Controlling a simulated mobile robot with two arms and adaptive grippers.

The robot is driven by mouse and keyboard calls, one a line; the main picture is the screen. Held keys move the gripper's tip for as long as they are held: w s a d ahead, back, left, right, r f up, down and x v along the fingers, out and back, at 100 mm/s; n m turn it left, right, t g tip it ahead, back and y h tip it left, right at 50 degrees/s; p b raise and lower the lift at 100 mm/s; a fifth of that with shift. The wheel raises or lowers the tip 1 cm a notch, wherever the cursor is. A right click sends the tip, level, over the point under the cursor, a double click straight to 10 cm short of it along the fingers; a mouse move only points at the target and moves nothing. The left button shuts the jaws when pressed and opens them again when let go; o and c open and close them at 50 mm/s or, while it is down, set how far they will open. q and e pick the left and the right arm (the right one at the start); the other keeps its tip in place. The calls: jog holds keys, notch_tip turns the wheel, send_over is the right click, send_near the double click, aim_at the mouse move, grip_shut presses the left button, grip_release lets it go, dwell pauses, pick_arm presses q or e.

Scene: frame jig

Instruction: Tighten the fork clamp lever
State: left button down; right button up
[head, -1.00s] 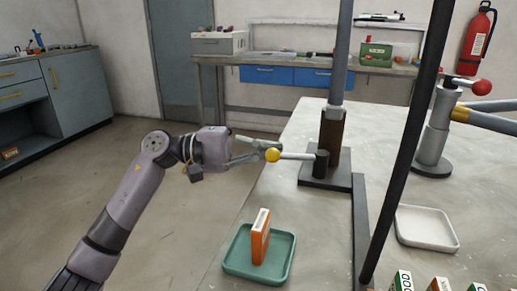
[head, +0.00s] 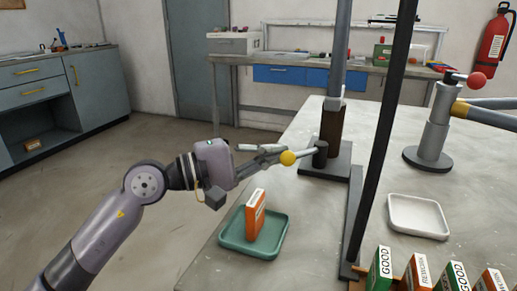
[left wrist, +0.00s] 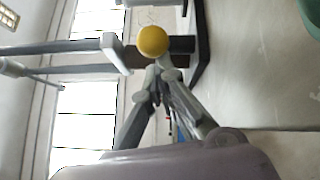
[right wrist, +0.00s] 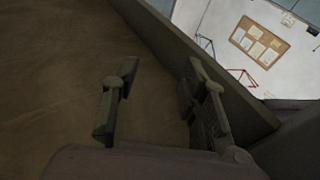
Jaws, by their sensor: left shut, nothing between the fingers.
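The fork clamp lever has a pale rod and a yellow ball (head: 288,158). It runs from a dark round pivot (head: 320,154) on the black base plate (head: 327,171), beside the brown lower part of the upright post (head: 332,124). The rod slants toward the near left. My left gripper (head: 276,153) is shut and empty, its fingertips right at the ball, on its left. In the left wrist view the ball (left wrist: 152,40) shows just beyond the closed fingertips; contact is unclear. My right gripper (right wrist: 162,75) is open and empty in its wrist view, away from the lever.
A green tray (head: 235,244) holding an orange box (head: 255,215) sits in front of the lever. A white tray (head: 418,232) and several labelled boxes (head: 382,268) are to the right. A dark slanted pole (head: 380,140) crosses the view. A red-knobbed stand (head: 432,140) stands at right.

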pick_arm(q)
jog(key=shift+s+d+f, duration=0.1)
jog(key=shift+s+d, duration=0.05)
jog(key=shift+s, duration=0.4)
jog(key=shift+s+d+b, duration=0.3)
jog(key=shift+s, duration=0.3)
pick_arm(e)
jog(key=shift+s+a+r+t+y, duration=0.1)
jog(key=shift+s+r+t+y, duration=0.1)
jog(key=shift+r+t, duration=0.4)
jog(key=shift+s+a+r+t+y, duration=0.15)
jog(key=shift+r+t, duration=0.25)
jog(key=shift+r, duration=0.4)
jog(key=shift+d+r, duration=0.1)
pick_arm(q)
jog(key=shift+a, duration=0.1)
